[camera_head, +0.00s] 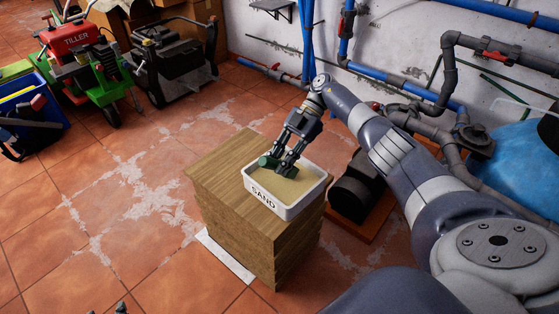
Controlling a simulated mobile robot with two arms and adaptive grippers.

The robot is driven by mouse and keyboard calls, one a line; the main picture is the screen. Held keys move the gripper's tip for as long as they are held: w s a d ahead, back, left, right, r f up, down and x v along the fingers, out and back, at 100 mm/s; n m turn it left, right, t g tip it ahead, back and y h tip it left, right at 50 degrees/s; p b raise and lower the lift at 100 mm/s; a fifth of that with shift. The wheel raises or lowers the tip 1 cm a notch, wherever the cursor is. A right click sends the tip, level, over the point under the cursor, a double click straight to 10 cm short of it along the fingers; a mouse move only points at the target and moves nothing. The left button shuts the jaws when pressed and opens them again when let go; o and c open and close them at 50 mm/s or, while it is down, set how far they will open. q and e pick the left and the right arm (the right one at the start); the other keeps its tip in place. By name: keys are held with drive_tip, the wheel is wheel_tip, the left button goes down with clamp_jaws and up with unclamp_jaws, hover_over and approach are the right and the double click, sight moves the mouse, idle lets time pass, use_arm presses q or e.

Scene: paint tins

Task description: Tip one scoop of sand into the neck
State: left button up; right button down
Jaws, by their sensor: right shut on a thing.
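A white tub labelled SAND (290,212) holds pale sand (297,187) and stands on a wooden block stack (225,170). My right gripper (280,162) reaches down over the tub's back left side. It is shut on a dark green scoop (267,161), of which only a small part shows at the tub's left rim. I cannot tell if the scoop holds sand. Dark tips at the bottom left edge look like my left gripper (121,308); too little shows to tell its state. I see no neck that I can make out.
A red and green tiller (75,50) and a black machine (165,65) stand at the back left. A blue crate (30,108) is at the left edge. Pipes (450,75) and a dark pump (358,188) lie right of the stack. The tiled floor (120,210) left of it is clear.

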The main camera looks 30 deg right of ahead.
sight(272, 159)
drive_tip(key=shift+f+b, duration=0.5)
drive_tip(key=shift+f, duration=0.25)
drive_tip(key=shift+f+b, duration=0.4)
drive_tip(key=shift+f, duration=0.15)
use_arm(q)
drive_tip(key=w+d+r+t+h, duration=0.1)
drive_tip(key=w+d+r+t, duration=0.1)
drive_tip(key=w+r+t, duration=0.3)
wheel_tip(272, 159, up, 3)
drive_tip(key=shift+d+h, duration=0.25)
drive_tip(key=shift+h, duration=0.15)
use_arm(e)
drive_tip(key=shift+f, duration=0.1)
drive_tip(key=shift+f, duration=0.1)
drive_tip(key=shift+r, duration=4.15)
